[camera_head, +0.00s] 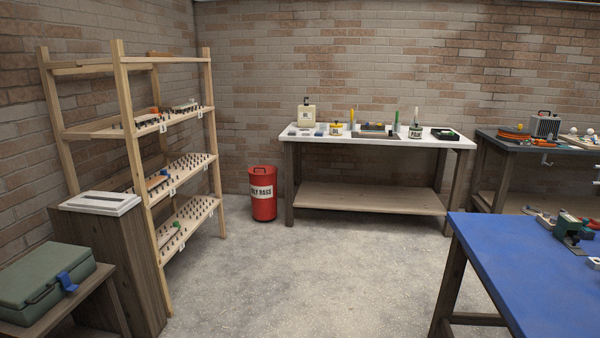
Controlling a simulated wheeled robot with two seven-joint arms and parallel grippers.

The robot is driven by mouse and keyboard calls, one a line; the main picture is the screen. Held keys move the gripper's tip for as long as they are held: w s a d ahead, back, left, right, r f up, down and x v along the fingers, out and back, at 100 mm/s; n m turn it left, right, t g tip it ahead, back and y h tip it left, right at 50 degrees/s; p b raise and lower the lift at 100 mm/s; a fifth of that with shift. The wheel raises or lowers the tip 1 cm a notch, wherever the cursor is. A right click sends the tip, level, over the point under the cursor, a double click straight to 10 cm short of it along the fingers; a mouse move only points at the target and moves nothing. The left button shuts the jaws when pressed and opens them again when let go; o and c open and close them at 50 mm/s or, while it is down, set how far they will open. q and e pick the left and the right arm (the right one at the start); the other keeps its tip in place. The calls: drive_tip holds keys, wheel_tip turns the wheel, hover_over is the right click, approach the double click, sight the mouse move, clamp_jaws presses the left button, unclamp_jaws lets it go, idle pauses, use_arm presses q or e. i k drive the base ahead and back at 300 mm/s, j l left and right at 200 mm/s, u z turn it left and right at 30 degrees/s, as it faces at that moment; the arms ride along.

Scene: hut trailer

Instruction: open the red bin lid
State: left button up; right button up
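The red bin (263,207) stands upright on the floor against the back brick wall, between the wooden shelf and the white-topped workbench. It is a round red can with a white label that reads partly as "RAGS". Its red lid (262,171) sits on top and looks closed, with a small dark spot or knob that is too small to make out. Neither of my grippers shows in the head view.
A peg-covered wooden shelf (165,130) stands left of the bin and a white-topped workbench (375,138) right of it. A blue-topped table (520,275) fills the lower right. A green toolbox (40,285) sits lower left. The concrete floor (310,275) between is clear.

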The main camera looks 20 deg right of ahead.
sight(260, 170)
drive_tip(key=i+l+z, duration=0.1)
drive_tip(key=i+l, duration=0.2)
drive_tip(key=i, duration=0.25)
drive_tip(key=i+l+z, duration=0.1)
drive_tip(key=i+l, duration=0.15)
drive_tip(key=i, duration=0.25)
drive_tip(key=i+l+z, duration=0.1)
drive_tip(key=i+l, duration=0.15)
drive_tip(key=i, duration=0.3)
drive_tip(key=i+l+z, duration=0.1)
drive_tip(key=i, duration=0.45)
drive_tip(key=i+l+z, duration=0.1)
drive_tip(key=i, duration=0.5)
drive_tip(key=l, duration=0.1)
